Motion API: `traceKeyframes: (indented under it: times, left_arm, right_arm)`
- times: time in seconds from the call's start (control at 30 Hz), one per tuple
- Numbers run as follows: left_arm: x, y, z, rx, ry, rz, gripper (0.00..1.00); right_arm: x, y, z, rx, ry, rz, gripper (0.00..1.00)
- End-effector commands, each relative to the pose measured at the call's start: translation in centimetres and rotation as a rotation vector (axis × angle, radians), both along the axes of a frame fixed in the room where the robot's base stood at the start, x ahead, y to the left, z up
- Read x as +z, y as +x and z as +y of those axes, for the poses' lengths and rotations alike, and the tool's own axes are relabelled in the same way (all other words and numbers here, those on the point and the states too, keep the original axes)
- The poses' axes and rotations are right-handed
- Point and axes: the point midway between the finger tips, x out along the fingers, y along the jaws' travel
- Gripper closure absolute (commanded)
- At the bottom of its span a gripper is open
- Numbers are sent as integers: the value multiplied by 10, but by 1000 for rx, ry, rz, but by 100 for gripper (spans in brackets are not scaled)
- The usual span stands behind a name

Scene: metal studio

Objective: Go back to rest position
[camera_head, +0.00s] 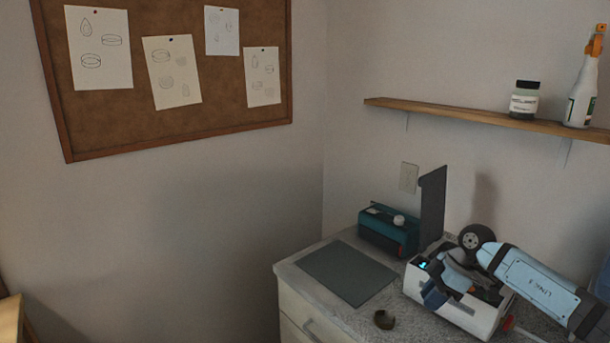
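My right arm comes in from the right edge, and my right gripper (436,294) is over the left front of a white machine (471,318) on the counter. The fingers are small and partly overlap the dark parts of the machine, so I cannot tell whether they are open or shut, or whether they touch it. My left gripper is not in view.
The counter (312,292) holds a grey mat (347,272), a teal device (388,233) and a small dark round piece (384,320). A dark upright panel (432,208) stands behind the machine. A shelf (450,112) with a jar (524,100) and spray bottle (582,95) is above.

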Motion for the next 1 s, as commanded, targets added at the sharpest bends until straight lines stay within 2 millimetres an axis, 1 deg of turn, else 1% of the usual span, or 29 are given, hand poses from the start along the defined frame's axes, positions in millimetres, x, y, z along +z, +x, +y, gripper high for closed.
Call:
traceKeyframes:
  times: [0.03,0.07,0.1,0.2,0.3,0.4,0.43,0.53,0.6,0.67,0.77,0.8,0.87,0.9,0.97,1.0]
  left_arm:
    - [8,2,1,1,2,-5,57]
    - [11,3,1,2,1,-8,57]
    - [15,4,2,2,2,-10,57]
    - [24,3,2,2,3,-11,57]
    - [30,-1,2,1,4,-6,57]
    - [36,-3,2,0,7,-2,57]
    - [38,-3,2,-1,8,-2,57]
    - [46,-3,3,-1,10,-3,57]
    - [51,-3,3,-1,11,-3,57]
    - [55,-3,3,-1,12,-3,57]
    - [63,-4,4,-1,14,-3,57]
    - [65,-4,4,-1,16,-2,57]
    - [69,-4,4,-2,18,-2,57]
    - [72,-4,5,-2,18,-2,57]
    - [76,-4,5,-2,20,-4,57]
    - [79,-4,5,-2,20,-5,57]
  right_arm:
    - [-11,-15,31,66,114,-20,78]
    - [-16,-23,49,102,191,-42,78]
    - [-21,-35,74,144,298,-75,78]
    - [-25,-65,127,195,568,-184,78]
    - [-20,-91,166,163,807,-312,78]
    - [-13,-112,188,55,991,-445,78]
    - [-11,-118,191,9,1034,-483,78]
    - [-9,-134,194,-178,1127,-605,78]
    - [-12,-145,189,-333,1142,-676,78]
    - [-18,-155,181,-472,1123,-720,78]
    - [-37,-177,162,-698,1032,-757,78]
    - [-47,-188,154,-782,977,-756,78]
    - [-63,-207,141,-895,880,-740,78]
    - [-75,-222,132,-960,808,-718,78]
    - [-93,-247,121,-1039,702,-672,78]
    - [-103,-264,114,-1078,634,-636,78]
